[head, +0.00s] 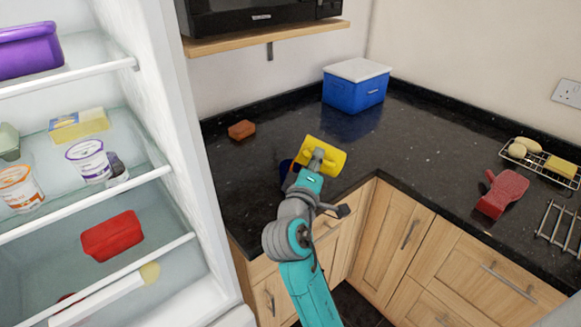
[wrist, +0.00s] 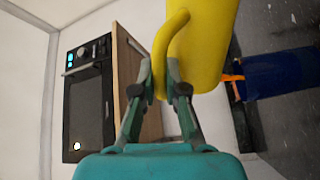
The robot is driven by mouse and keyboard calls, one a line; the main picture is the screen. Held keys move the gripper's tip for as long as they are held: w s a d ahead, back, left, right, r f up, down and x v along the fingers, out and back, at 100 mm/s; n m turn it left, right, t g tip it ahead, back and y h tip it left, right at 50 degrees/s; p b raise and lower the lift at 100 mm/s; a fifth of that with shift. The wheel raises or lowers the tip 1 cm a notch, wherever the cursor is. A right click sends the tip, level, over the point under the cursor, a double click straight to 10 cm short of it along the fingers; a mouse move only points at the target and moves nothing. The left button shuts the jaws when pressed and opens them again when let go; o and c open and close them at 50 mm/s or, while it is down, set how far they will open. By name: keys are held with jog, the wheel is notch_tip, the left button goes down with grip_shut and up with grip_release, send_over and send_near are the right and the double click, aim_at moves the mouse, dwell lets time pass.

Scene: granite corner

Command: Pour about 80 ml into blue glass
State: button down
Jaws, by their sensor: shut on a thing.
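My gripper (head: 316,160) is shut on the handle of a yellow jug (head: 325,152). The jug is tilted well over, above the counter near its inner corner. The jug also fills the top middle of the wrist view (wrist: 208,45), its handle between my fingers (wrist: 160,90). The dark blue glass (head: 286,167) stands on the counter just left of and below the jug, partly hidden by my gripper. It also shows in the wrist view (wrist: 280,75), which is turned sideways. A small orange streak (wrist: 232,78) at the glass's mouth looks like liquid; the level inside is hidden.
A brown block (head: 242,130) lies on the dark counter behind the glass. A blue cool box (head: 356,86) stands at the back corner. A red object (head: 501,193) and a wire rack (head: 541,163) lie right. The open fridge (head: 190,150) is close on the left.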

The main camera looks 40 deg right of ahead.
jog(key=shift+w+a+r+n, duration=0.2)
jog(key=shift+w+n, duration=0.1)
jog(key=shift+n, duration=0.1)
dwell(0.6)
jog(key=shift+s+d+f+m, duration=0.35)
jog(key=shift+s+f+m, duration=0.15)
jog(key=shift+m, duration=0.4)
jog(key=shift+s+d+f+m, duration=0.2)
jog(key=shift+f+m, duration=0.15)
jog(key=shift+m, duration=0.3)
jog(key=shift+s+d+f+m, duration=0.1)
jog(key=shift+s+f+m, duration=0.2)
jog(key=shift+m, duration=0.35)
jog(key=shift+d+r+m, duration=0.1)
jog(key=shift+r+m, duration=0.05)
jog(key=shift+m, duration=0.65)
jog(key=shift+s, duration=0.1)
